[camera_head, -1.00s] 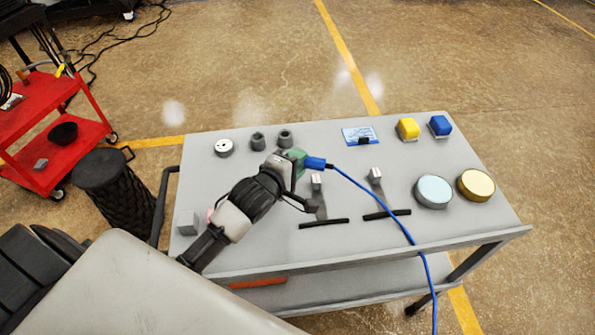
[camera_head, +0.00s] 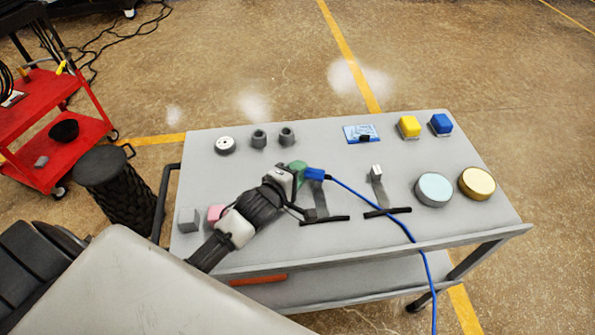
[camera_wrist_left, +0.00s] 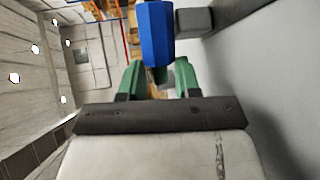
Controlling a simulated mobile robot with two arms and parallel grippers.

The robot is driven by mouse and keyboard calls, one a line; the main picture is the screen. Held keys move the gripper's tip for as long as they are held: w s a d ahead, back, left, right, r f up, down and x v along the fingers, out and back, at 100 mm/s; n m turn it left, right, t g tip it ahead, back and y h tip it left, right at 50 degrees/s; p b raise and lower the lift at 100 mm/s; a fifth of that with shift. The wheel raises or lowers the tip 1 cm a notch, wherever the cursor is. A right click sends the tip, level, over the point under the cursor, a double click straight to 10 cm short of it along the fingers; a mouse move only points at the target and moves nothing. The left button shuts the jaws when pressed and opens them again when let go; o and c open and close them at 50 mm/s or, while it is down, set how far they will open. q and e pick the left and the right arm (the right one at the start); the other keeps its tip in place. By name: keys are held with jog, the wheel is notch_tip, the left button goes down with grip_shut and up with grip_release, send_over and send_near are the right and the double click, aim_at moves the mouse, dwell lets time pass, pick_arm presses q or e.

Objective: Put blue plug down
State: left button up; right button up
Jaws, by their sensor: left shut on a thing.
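The blue plug (camera_head: 314,174) is at the end of a blue cable (camera_head: 375,208) in the head view. My left gripper (camera_head: 301,169) has green fingers and is shut on the plug, over the middle-left of the grey table (camera_head: 330,240). The plug also shows large between the green fingers in the left wrist view (camera_wrist_left: 156,35). The cable runs right and over the table's front edge. Whether the plug touches the tabletop cannot be told. My right gripper is not in view.
A grey block stand (camera_head: 375,173), yellow (camera_head: 409,126) and blue (camera_head: 441,124) buttons, and round light-blue (camera_head: 433,189) and gold (camera_head: 477,183) discs are on the right. Dark cylinders (camera_head: 259,139) stand at the back left. A pink object (camera_head: 215,213) is by my arm.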

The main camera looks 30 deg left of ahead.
pick_arm(q)
jog(key=o, duration=0.9)
jog(key=shift+o, duration=0.2)
jog(key=shift+r, duration=0.25)
jog(key=v, duration=1.2)
jog(key=shift+r+b, duration=0.25)
jog(key=shift+b, duration=0.1)
